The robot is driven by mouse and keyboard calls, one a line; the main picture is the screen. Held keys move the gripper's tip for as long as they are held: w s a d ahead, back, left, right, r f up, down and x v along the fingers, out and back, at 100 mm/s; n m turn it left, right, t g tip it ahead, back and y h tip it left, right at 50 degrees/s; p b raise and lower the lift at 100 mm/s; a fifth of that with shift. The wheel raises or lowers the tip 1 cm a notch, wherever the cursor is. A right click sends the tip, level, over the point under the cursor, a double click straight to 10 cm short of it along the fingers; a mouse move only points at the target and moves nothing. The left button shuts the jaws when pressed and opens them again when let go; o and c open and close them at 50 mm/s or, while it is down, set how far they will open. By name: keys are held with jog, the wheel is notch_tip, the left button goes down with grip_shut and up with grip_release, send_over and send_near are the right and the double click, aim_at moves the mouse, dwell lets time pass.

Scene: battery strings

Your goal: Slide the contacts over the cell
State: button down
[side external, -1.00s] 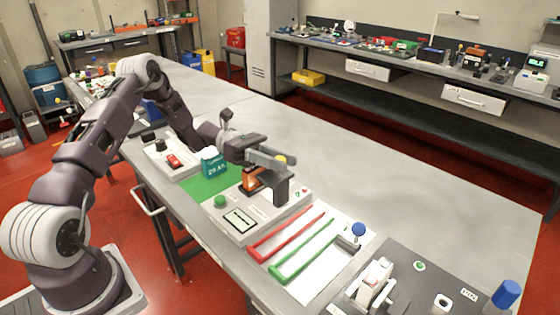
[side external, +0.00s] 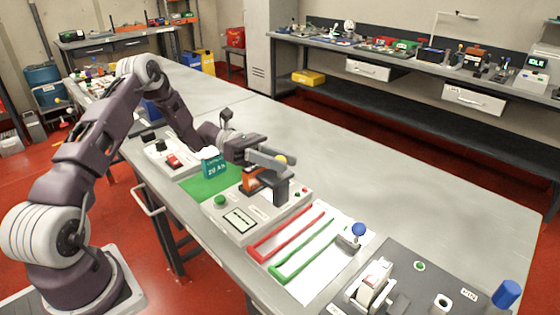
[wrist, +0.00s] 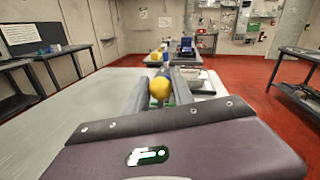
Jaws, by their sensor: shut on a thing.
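A grey test station (side external: 228,228) stands on the bench with a green button, a small panel and a dark upright block (side external: 281,190) on it. An orange and black part (side external: 250,182) sits beside the block, partly hidden under my gripper; I cannot clearly make out the cell or its contacts. My gripper (side external: 272,158) is above the station, its fingers at a yellow ball knob (side external: 281,160). In the wrist view, the yellow knob (wrist: 160,88) shows between the two fingers (wrist: 160,94), and my gripper is shut on it.
A teal box (side external: 213,168) stands on a green mat (side external: 198,188) left of the station. Red (side external: 284,237) and green (side external: 303,252) rails lie in front. A blue-knobbed part (side external: 358,230) and a dark fixture plate (side external: 405,275) are at right.

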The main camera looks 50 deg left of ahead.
jog(key=a, duration=0.5)
jog(key=shift+a, duration=0.35)
jog(key=c, duration=1.1)
grip_release()
jog(key=s+a, duration=0.1)
jog(key=a, duration=0.6)
jog(key=shift+s, duration=0.2)
